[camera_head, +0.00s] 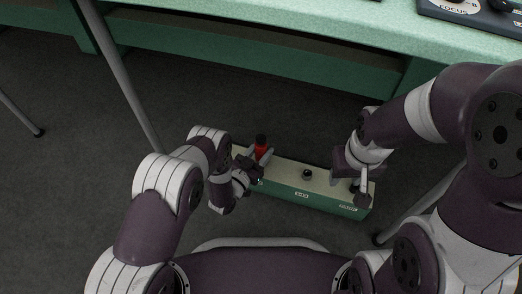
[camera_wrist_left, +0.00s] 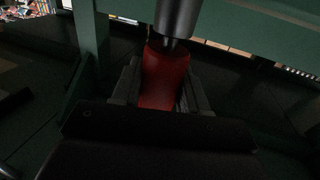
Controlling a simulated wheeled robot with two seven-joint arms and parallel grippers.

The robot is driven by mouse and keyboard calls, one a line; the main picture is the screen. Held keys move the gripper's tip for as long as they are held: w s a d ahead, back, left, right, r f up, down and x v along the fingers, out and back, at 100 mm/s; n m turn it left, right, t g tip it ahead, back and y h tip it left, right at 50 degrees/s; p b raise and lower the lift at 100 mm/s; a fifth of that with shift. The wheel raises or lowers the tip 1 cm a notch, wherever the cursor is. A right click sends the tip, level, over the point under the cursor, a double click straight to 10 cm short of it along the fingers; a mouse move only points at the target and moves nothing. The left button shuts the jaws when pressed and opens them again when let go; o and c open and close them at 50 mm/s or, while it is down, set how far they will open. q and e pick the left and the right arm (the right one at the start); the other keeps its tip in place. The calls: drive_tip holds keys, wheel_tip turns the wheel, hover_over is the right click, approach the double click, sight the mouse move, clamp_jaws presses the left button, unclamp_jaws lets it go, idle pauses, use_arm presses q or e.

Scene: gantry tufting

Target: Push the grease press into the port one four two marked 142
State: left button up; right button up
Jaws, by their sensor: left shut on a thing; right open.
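The grease press (camera_head: 262,150) is red with a black top. It stands roughly upright at the left end of a long green block with a cream top (camera_head: 285,172). My left gripper (camera_head: 259,157) is shut on it; in the left wrist view the red body of the press (camera_wrist_left: 164,78) sits between the two grey fingers. The lower end of the press is hidden, so I cannot tell whether it is in a port. A dark round port (camera_head: 307,174) shows mid-block. Labels on the block's front are too small to read. My right gripper (camera_head: 360,186) is open at the block's right end.
A green workbench (camera_head: 300,40) runs across the back, above a dark floor (camera_head: 90,150). A grey leg (camera_head: 125,80) slants down at the left. A dark panel marked FOCUS (camera_head: 470,12) is on the bench at top right.

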use_arm(q)
drive_tip(key=shift+f+b, duration=0.5)
drive_tip(key=shift+f, duration=0.15)
use_arm(e)
drive_tip(key=shift+f, duration=0.55)
use_arm(q)
drive_tip(key=o, duration=1.2)
drive_tip(key=shift+o, duration=0.2)
